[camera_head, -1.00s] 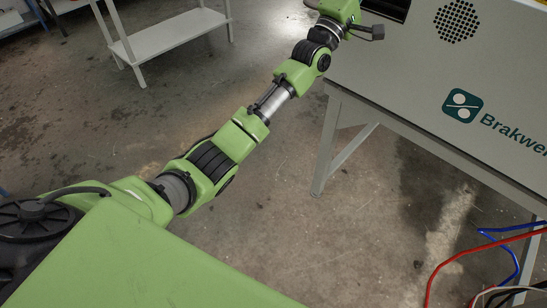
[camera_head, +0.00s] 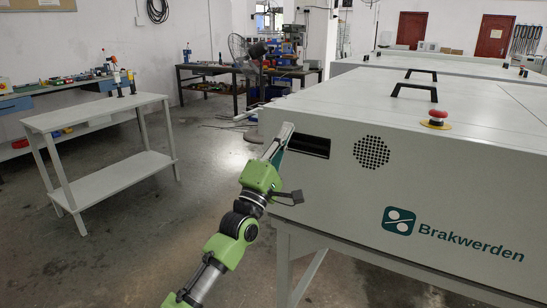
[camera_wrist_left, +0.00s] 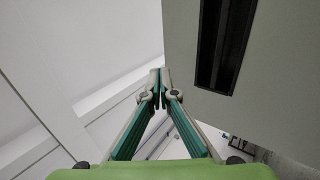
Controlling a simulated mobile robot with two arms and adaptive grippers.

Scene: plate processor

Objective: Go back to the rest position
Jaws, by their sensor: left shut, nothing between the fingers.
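My left arm reaches up from the bottom of the head view, and my left gripper (camera_head: 287,130) is shut and empty. It is beside the left end of the grey plate processor (camera_head: 330,190), near a dark slot (camera_head: 308,146) in its front panel. In the left wrist view the two fingers of the left gripper (camera_wrist_left: 160,74) meet at their tips with nothing between them. The slot (camera_wrist_left: 224,45) shows there to the right of the fingers. My right gripper is not in view.
The processor has black handles (camera_head: 413,91) and a red stop button (camera_head: 437,116) on top. A white two-shelf table (camera_head: 95,113) stands at the left. Workbenches with a fan (camera_head: 239,48) stand at the back. The floor (camera_head: 150,240) between the white table and processor is clear.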

